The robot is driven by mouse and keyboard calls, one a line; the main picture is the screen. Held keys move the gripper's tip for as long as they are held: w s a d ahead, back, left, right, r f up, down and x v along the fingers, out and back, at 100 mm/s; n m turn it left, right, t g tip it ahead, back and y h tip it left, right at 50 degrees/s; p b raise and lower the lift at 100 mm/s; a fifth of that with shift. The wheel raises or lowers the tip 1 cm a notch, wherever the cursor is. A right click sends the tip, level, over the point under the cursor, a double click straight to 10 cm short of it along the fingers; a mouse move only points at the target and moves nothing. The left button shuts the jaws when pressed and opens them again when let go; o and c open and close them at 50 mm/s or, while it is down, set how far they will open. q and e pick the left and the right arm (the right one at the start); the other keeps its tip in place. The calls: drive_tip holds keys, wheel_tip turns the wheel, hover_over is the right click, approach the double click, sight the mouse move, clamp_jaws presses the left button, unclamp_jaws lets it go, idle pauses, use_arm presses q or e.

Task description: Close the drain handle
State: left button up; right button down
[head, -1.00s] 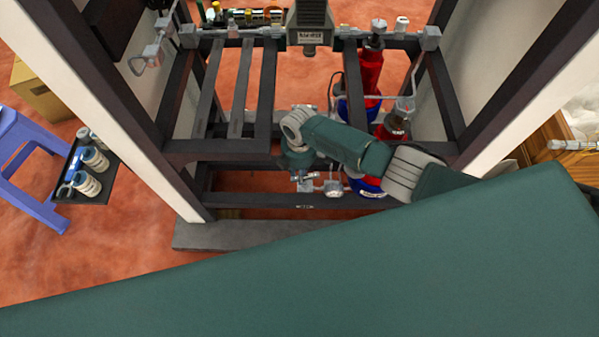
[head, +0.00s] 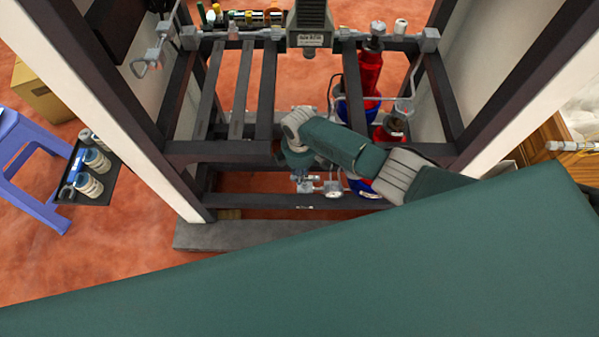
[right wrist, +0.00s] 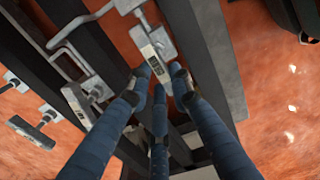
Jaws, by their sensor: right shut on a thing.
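The drain handle (right wrist: 151,55) is a flat grey lever with a dark label in the right wrist view. It lies between the blue fingertips of my right gripper (right wrist: 158,83), which is shut on it. In the head view my right gripper (head: 302,178) is at the lower front of the dark frame, beside a small metal pipe fitting (head: 332,187). My arm and wrist hide most of the handle there. My left gripper is in neither view.
The dark metal frame (head: 269,95) surrounds the work spot. A red cylinder (head: 370,72) and metal piping stand right of my arm. Other grey levers (right wrist: 30,132) and pipes are left of the fingers. A black tray (head: 70,193) with jars is at the left, near a purple stool (head: 35,170).

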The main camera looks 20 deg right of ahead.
drive_tip(key=c, duration=1.5)
unclamp_jaws()
drive_tip(key=shift+c, duration=0.2)
drive_tip(key=shift+r, duration=3.75)
